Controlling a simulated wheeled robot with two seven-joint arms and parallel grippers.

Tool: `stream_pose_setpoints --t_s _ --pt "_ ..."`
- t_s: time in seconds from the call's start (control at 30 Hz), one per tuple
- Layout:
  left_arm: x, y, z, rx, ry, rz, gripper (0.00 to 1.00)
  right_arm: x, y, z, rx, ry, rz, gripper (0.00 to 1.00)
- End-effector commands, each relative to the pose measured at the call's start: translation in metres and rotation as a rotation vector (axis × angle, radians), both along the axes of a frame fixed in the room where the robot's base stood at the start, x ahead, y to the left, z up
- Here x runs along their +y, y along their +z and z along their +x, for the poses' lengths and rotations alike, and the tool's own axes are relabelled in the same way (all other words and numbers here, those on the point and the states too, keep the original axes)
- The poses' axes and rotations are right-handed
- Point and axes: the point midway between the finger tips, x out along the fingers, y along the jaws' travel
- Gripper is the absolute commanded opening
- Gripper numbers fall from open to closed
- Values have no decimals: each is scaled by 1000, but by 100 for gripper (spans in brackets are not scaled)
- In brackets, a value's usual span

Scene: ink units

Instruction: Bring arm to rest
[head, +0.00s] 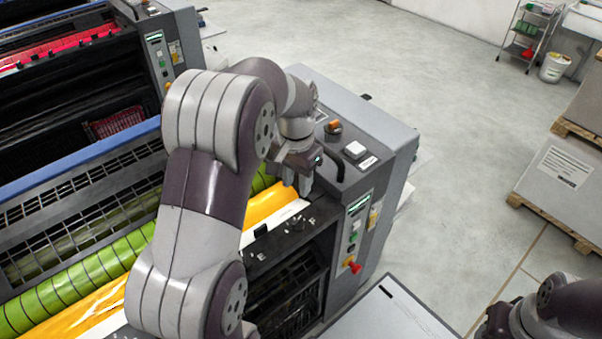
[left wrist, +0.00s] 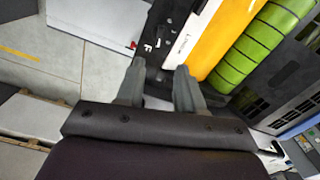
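My left arm reaches across the printing press in the head view and hides part of it. My left gripper (head: 304,190) is above the press's ink unit, near the right end of the yellow-coated roller (head: 272,207). In the left wrist view, the two grey fingers of the left gripper (left wrist: 157,72) stand apart with nothing between them. The yellow roller (left wrist: 222,38) and the green roller (left wrist: 262,45) lie to the right of the fingers there. A part of my right arm shows at the lower right of the head view, but its gripper is not visible.
The press side housing (head: 385,140) has buttons, a red knob (head: 352,265) and a handle close to the left gripper. A light flat panel (head: 385,315) is at the bottom. Pallets with boxes (head: 560,175) stand at the right.

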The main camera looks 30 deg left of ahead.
Motion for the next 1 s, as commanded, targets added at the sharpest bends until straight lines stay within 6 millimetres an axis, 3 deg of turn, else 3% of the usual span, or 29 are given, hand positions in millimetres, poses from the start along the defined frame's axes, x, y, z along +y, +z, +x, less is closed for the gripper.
stream_pose_setpoints --t_s 0.27,0.37,0.43,0.6,0.7,0.8,1.0 --pt "1 -5 5 -36 57 7 37 0 0 0 0 0 0 43" --pt "-7 -23 -16 -60 150 6 37 0 0 0 0 0 0 43" --pt "-22 -31 -40 -80 191 4 37 0 0 0 0 0 0 43" --pt "-61 -42 -105 -112 211 -7 37 0 0 0 0 0 0 43" --pt "-75 -44 -134 -108 171 -10 37 0 0 0 0 0 0 43" --pt "-85 -38 -137 -122 128 -13 37 0 0 0 0 0 0 43" --pt "-85 -39 -137 -117 125 -14 37 0 0 0 0 0 0 43"
